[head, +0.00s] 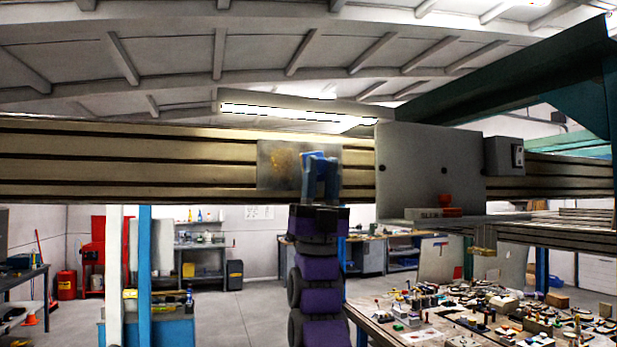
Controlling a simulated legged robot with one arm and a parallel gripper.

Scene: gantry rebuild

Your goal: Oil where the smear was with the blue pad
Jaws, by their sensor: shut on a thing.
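My gripper (319,192) is raised in front of the long pale beam (120,165), at the end of my purple and black arm. It is shut on the blue pad (321,170), which stands up above my wrist. The pad overlaps the right part of a grey plate (265,180) on the beam. A yellowish-brown smear (283,160) shows on this plate, just left of the pad. I cannot tell whether the pad touches the plate. The part of the plate behind the pad and gripper is hidden.
A grey carriage plate (425,160) with a box (503,156) is right of my gripper. Its ledge (400,222) holds a red item (446,205). A cluttered workbench (410,335) is below right. A blue post (145,270) stands left. Open floor lies between.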

